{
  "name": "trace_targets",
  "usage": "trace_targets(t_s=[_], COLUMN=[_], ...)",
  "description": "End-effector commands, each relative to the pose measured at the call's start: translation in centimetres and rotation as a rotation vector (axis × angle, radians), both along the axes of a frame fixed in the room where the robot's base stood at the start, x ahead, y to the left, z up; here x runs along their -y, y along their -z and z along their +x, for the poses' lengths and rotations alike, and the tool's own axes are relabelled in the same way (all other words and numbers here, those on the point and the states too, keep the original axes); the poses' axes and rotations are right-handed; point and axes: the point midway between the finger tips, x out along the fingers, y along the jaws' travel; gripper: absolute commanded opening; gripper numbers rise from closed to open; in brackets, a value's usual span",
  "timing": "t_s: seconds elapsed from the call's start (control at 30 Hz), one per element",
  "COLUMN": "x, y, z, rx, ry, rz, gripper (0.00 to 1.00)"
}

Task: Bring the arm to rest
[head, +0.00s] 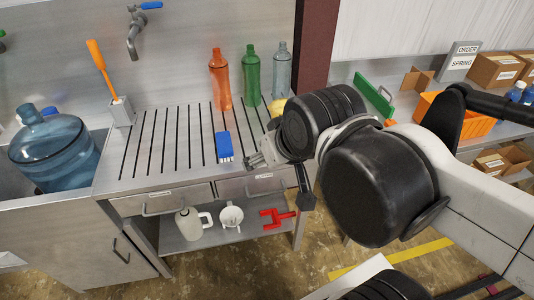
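My arm reaches in from the right in the head view. My gripper (262,157) is at the front edge of the slatted metal counter (145,175), just right of a blue brush (224,147). The gripper is small in view and partly hidden behind my wrist. I cannot tell whether its fingers are open or shut. I see nothing held in it.
Orange (220,80), green (252,76) and clear (281,70) bottles stand at the counter's back. A blue water jug (55,150) sits in the sink at left. An orange crate (478,126) is at right.

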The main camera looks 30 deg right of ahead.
Motion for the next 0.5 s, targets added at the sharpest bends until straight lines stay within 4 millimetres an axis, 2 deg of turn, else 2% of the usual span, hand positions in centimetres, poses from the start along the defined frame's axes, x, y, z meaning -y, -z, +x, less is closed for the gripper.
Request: trace_targets(t_s=[0.17, 0.27, 0.5], x=[0.0, 0.0, 0.0], y=[0.2, 1.0, 5.3], z=[0.0, 0.0, 0.0], rx=[-0.001, -0.001, -0.001], ry=[0.000, 0.000, 0.000], rz=[0.000, 0.000, 0.000], gripper=[0.63, 0.63, 0.63])
